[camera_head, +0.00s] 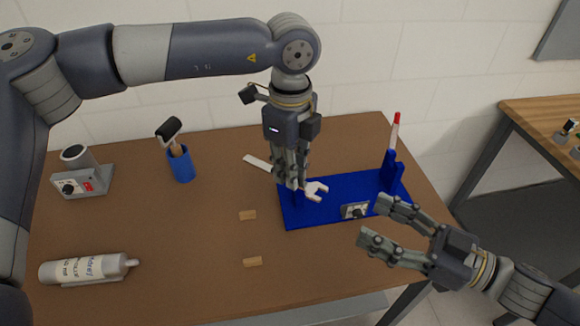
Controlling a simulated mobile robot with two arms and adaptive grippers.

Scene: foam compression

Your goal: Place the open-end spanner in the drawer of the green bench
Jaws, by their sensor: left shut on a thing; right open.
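The open-end spanner (316,191) is pale grey-white, and its open jaw sticks out to the right of my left gripper. A pale flat strip (258,163) lies in line with it on the other side and looks like its handle; the middle is hidden by the fingers. My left gripper (291,184) points down and is shut on the spanner, over the left edge of the blue tray. I cannot tell whether the spanner touches the tray. My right gripper (370,220) is open and empty at the table's right front. No green bench or drawer shows in this view.
The brown table (190,245) holds a blue tray (300,216) with a blue stand (390,172), a blue cup (182,166) with a brush-like tool, a grey device (82,182) and a bottle (85,269). Another wooden bench (540,112) stands at right.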

